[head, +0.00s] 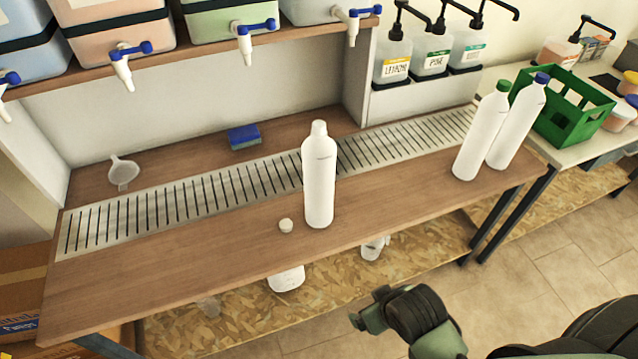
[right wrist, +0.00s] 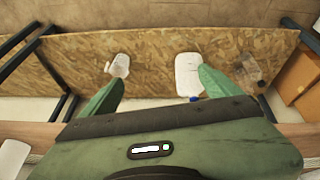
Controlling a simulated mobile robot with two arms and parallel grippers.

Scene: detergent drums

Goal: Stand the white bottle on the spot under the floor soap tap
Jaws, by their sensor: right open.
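The white bottle (head: 319,180) stands upright and open-topped on the wooden counter (head: 190,260), at the front edge of the slotted metal drain strip (head: 140,215). A small white cap (head: 285,226) lies to its left. Several white taps with blue handles, such as this tap (head: 243,45), hang from drums above the strip; I cannot tell which is floor soap. My right gripper (head: 368,312) is in front of the counter, apart from the bottle. In the right wrist view the right gripper (right wrist: 160,90) is open and empty. My left gripper is not in view.
Two capped white bottles (head: 482,130) stand at the counter's right end, near a green crate (head: 560,110). A funnel (head: 123,171) and a blue sponge (head: 243,136) lie behind the strip. Pump bottles (head: 430,52) stand back right. A lower shelf (right wrist: 150,65) holds white containers.

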